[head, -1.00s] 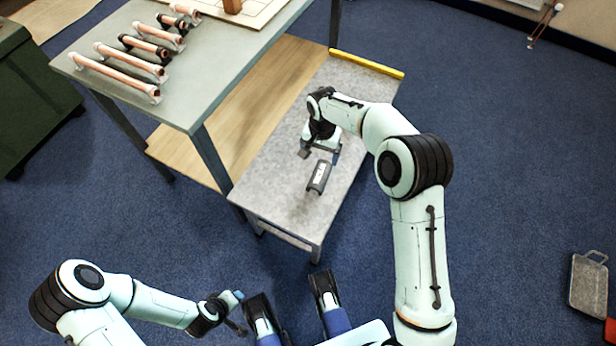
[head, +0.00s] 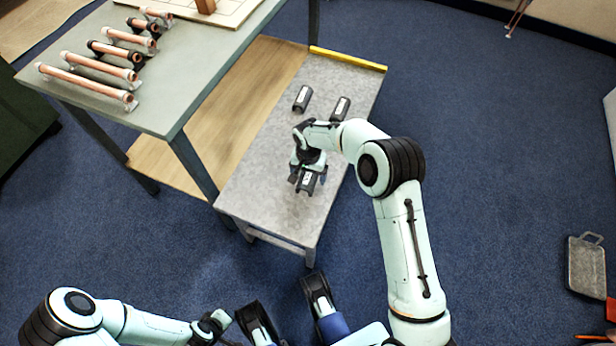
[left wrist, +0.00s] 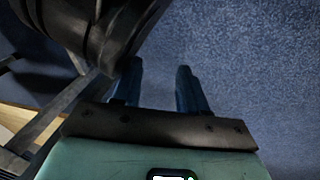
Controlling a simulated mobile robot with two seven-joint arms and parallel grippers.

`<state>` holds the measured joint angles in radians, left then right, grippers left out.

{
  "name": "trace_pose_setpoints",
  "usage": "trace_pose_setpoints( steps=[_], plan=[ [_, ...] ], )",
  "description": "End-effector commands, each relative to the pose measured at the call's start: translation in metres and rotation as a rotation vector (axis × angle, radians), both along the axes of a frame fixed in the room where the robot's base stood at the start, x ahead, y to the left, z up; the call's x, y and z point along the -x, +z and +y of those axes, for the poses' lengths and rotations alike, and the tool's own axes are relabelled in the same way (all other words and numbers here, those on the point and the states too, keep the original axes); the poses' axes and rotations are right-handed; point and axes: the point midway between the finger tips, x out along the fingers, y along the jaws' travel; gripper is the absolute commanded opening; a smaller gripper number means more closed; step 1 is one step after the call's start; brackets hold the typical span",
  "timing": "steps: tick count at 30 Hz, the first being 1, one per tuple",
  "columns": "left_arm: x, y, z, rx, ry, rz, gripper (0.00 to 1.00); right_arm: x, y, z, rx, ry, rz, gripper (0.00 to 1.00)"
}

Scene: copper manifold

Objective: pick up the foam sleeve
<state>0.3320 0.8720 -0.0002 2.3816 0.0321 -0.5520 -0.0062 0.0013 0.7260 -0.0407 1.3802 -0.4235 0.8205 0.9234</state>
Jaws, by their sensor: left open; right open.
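A dark grey foam sleeve (head: 307,184) with a pale label lies on the low grey bench. My right gripper (head: 309,178) is open and points down over it, with a finger on each side. The gripper body hides the sleeve's far end, and I cannot tell whether the fingers touch it. Two similar dark sleeves lie farther back, one on the left (head: 302,98) and one on the right (head: 341,108). My left gripper (left wrist: 157,85) is open and empty above the blue floor in the left wrist view.
The low bench (head: 270,200) has a yellow strip (head: 348,59) along its far edge and is clear near its front. A taller table (head: 185,85) at the left holds several copper pipes (head: 85,82) on supports. A grey tray (head: 586,268) lies on the floor at right.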

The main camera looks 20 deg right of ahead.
Motion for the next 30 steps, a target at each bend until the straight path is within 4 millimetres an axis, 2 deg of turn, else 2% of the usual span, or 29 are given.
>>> trace_pose_setpoints(
  steps=[2,8,9,11,12,14,24,26,30],
  plan=[
    [0.005,-0.005,0.001,0.002,0.001,0.017,0.43,0.0,-0.009,0.0,0.0,0.0,-0.001,0.87],
    [0.005,-0.004,0.001,0.0,0.002,0.018,0.43,-0.001,-0.008,0.0,0.0,0.0,-0.003,0.87],
    [0.005,-0.004,0.001,0.0,0.002,0.018,0.43,-0.001,-0.008,0.0,0.0,0.0,-0.003,0.81],
    [0.005,-0.004,0.001,0.001,0.002,0.018,0.43,-0.001,-0.008,0.0,0.0,0.0,-0.003,0.61],
    [0.005,-0.004,0.001,0.001,0.002,0.017,0.43,-0.001,-0.008,0.0,0.0,0.0,-0.003,0.48],
    [0.005,-0.004,0.001,0.001,0.002,0.017,0.43,-0.001,-0.008,0.0,0.0,0.0,-0.003,0.29],
    [0.004,-0.003,0.001,0.001,0.002,0.013,0.43,-0.001,-0.004,0.0,0.0,0.0,-0.003,0.27],
    [0.001,0.0,0.0,0.0,0.001,0.005,0.43,-0.001,0.001,0.0,0.001,0.0,-0.004,0.27],
    [-0.011,0.012,-0.001,-0.003,-0.001,-0.036,0.43,-0.001,0.028,0.0,0.0,0.0,-0.008,0.27]
  ],
)
